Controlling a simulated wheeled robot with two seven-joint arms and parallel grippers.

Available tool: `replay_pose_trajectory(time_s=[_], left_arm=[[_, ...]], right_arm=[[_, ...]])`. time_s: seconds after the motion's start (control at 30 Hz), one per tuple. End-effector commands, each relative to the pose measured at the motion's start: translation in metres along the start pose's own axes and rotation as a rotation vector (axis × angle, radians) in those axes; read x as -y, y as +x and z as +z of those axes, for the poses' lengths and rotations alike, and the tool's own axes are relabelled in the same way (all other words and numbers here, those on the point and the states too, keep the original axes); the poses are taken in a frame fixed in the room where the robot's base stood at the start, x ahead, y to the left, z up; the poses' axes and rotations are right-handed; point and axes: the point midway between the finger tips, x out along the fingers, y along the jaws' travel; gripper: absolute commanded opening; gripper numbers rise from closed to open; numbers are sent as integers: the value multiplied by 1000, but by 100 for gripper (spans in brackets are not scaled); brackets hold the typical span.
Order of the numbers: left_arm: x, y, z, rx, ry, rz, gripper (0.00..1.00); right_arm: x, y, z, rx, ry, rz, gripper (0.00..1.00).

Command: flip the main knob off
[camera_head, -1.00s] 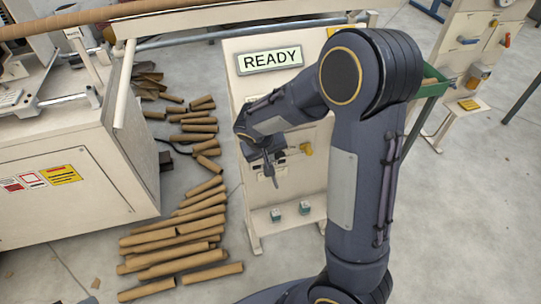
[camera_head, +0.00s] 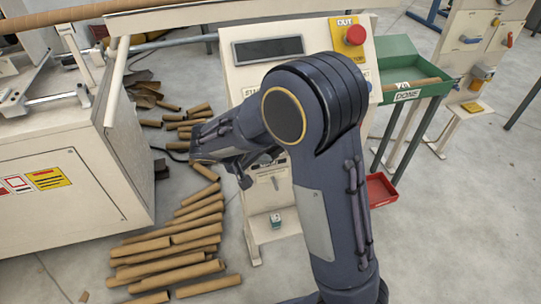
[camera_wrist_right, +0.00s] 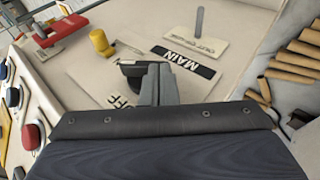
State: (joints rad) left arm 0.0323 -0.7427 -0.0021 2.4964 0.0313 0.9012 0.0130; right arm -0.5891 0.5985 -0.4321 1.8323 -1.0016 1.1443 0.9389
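The main knob (camera_wrist_right: 132,69) is a black handle on the cream panel beside the black MAIN label (camera_wrist_right: 183,62) in the right wrist view. Part of an OFF marking (camera_wrist_right: 122,101) shows below it. My right gripper (camera_wrist_right: 160,80) has its grey fingers together, right against the knob's side; contact is hard to tell. In the head view my right gripper (camera_head: 243,180) is at the lower front of the control cabinet (camera_head: 254,82), and my forearm hides much of the panel. The cabinet's display (camera_head: 268,50) is dark. My left gripper is not in view.
A red mushroom button (camera_head: 355,35) sits at the cabinet's top right. A green DONE tray (camera_head: 412,65) stands right of it, with a red bin (camera_head: 380,190) below. Cardboard tubes (camera_head: 160,272) litter the floor at left. A yellow knob (camera_wrist_right: 101,43) is near the main knob.

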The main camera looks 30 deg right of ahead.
Motion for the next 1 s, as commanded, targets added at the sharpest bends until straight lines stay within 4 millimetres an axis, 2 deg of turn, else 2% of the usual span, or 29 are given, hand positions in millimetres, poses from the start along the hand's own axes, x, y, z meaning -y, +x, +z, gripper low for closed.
replay_pose_trajectory(time_s=[0.63, 1.0], left_arm=[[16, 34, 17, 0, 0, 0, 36], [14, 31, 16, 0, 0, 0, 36]], right_arm=[[19, 15, 4, -1, -132, 441, 0], [13, 13, 4, 1, -130, 440, 0]])
